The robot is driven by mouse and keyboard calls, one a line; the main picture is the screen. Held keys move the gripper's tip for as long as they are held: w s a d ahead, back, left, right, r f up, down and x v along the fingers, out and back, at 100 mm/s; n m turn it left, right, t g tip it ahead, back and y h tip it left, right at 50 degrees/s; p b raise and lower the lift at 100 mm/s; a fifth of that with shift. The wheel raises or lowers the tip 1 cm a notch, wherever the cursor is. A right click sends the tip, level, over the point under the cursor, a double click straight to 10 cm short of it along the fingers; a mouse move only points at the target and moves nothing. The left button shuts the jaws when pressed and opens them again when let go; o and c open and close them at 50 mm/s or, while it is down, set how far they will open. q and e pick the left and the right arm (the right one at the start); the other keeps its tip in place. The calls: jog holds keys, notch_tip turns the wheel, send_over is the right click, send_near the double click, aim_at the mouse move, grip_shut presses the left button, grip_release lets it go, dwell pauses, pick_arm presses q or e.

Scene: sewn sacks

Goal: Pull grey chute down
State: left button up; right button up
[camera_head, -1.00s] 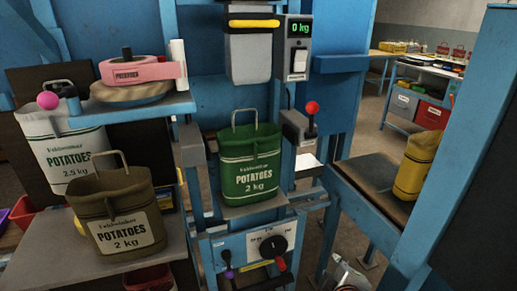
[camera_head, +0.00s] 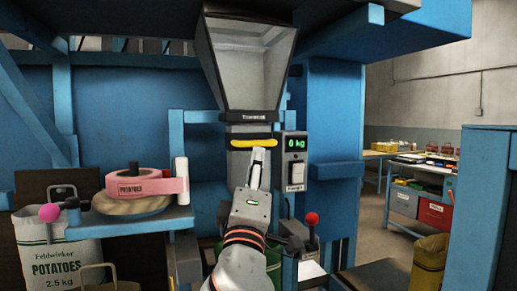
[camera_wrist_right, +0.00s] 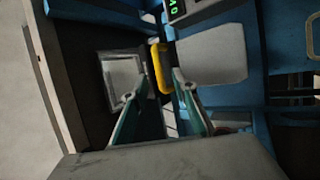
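The grey chute (camera_head: 240,168) hangs under the grey hopper (camera_head: 250,60) and has a yellow handle (camera_head: 252,142) across its top. In the right wrist view the chute (camera_wrist_right: 212,60) and the yellow handle (camera_wrist_right: 163,68) appear turned sideways. My right gripper (camera_head: 260,156) is in front of the chute, its tips just below the handle in the head view. In the wrist view its two fingers (camera_wrist_right: 154,86) are spread, with the handle showing between the tips. I cannot tell if they touch it. My right arm hides part of the chute. My left gripper is out of view.
A scale display (camera_head: 296,144) reading 0 kg and a red-knobbed lever (camera_head: 312,219) are right of the chute. A pink tape roll (camera_head: 147,185) is on the left shelf. A green sack (camera_head: 274,262) is mostly hidden behind my arm. A yellow sack (camera_head: 429,264) stands right.

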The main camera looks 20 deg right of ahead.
aim_at(259, 144)
jog(key=x, duration=0.3)
jog(key=p+x, duration=0.1)
jog(key=x, duration=0.2)
jog(key=shift+w+d+r, duration=0.1)
jog(key=shift+r, duration=0.25)
jog(key=shift+w+d+r, duration=0.2)
jog(key=shift+w+d, duration=0.05)
jog(key=shift+w, duration=0.35)
grip_shut()
